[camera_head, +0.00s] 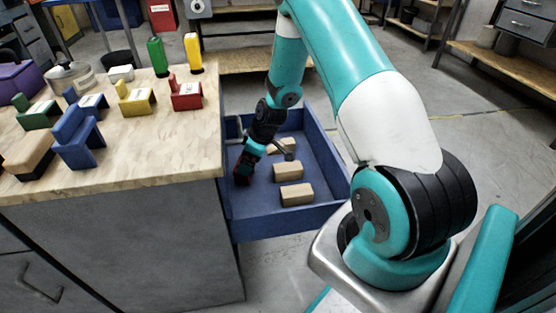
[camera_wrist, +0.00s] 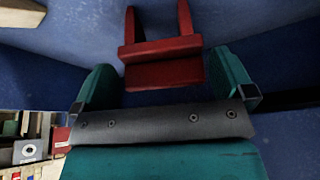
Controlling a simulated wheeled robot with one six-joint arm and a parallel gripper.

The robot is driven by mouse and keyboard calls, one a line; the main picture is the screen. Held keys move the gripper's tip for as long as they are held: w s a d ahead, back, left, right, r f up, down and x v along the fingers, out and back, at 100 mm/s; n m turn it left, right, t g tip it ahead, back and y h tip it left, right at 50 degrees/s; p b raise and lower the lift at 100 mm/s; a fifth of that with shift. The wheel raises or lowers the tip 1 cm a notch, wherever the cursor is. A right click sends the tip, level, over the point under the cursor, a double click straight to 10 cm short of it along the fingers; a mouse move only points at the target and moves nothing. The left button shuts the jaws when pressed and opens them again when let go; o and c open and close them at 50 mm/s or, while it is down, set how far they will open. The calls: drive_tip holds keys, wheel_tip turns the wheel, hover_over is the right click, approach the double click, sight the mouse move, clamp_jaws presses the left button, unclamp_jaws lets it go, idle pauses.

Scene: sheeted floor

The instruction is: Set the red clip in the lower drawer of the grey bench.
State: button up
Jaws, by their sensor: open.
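The blue drawer (camera_head: 290,222) stands pulled out at the right side of the grey bench (camera_head: 120,240). My gripper (camera_head: 246,170) reaches down inside it, near its left wall. In the wrist view my gripper (camera_wrist: 165,78) has its two teal fingers apart. A red clip (camera_wrist: 160,62) with two prongs is just beyond and between the fingertips, against the blue drawer surfaces. Whether it touches a finger or rests on the drawer floor I cannot tell. In the head view the clip is mostly hidden by my gripper. Another red clip-like piece (camera_head: 187,95) stands on the bench top.
Several tan blocks (camera_head: 296,194) lie in the drawer, right of my gripper. The bench top holds green, yellow and blue pieces (camera_head: 79,140), a tan-and-black block (camera_head: 30,155) and a purple box (camera_head: 18,80). Open floor (camera_head: 440,125) lies beyond the drawer.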

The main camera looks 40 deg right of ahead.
drive_tip(key=s+d, duration=0.2)
drive_tip(key=s, duration=0.1)
drive_tip(key=s+d, duration=0.2)
drive_tip(key=s, duration=0.1)
drive_tip(key=s+d+p, duration=0.1)
drive_tip(key=s+d, duration=0.1)
drive_tip(key=s, duration=0.1)
drive_tip(key=shift+s+d+f, duration=0.1)
drive_tip(key=shift+s+f, duration=0.1)
drive_tip(key=shift+s, duration=0.05)
